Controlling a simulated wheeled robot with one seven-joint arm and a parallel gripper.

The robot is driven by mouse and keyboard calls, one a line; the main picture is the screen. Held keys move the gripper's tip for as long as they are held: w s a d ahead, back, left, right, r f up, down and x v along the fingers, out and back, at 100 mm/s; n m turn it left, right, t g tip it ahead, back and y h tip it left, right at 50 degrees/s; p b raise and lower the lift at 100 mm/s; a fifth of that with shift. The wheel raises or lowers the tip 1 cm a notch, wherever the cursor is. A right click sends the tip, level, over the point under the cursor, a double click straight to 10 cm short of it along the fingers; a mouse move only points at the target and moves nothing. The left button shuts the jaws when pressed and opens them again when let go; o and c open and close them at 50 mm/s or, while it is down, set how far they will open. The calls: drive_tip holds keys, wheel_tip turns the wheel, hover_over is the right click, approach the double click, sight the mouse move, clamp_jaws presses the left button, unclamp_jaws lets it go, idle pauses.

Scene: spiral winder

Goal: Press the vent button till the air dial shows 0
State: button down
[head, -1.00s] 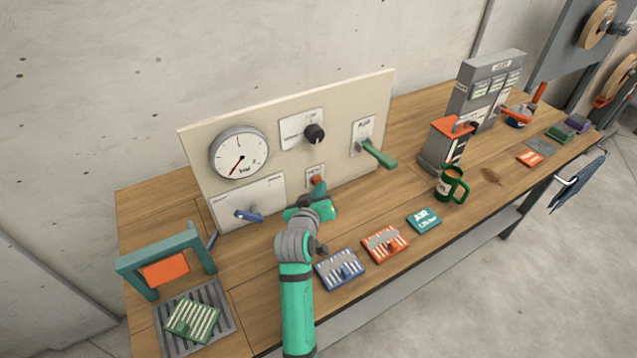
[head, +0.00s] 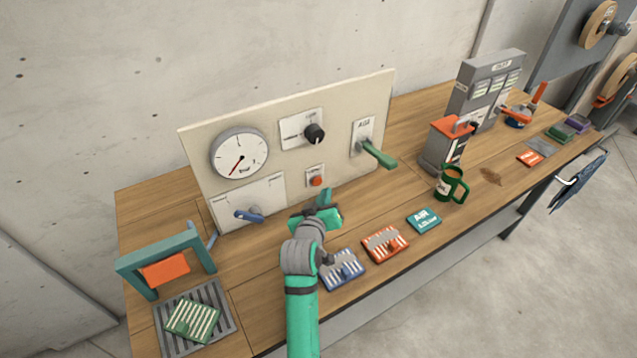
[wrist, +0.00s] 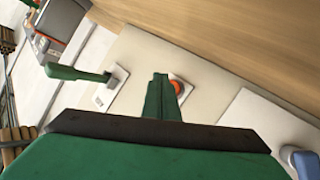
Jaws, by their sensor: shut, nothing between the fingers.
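The vent button (head: 316,181) is a small red-orange knob on a pale plate, low in the middle of the upright cream panel. The air dial (head: 239,154) is a round white gauge at the panel's upper left. Its red needle points to the lower left; the numbers are too small to read. My green gripper (head: 326,195) is shut and empty in front of the panel, a little below and apart from the button in the head view. In the wrist view the shut fingers (wrist: 158,90) point at the panel just beside the orange button (wrist: 178,88), partly covering its plate.
A black knob (head: 314,133) and a green lever (head: 377,153) sit on the panel to the right, a blue lever (head: 248,215) at lower left.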

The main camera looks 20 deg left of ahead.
drive_tip(key=shift+s+d, duration=1.15)
drive_tip(key=shift+d, duration=0.3)
idle(0.3)
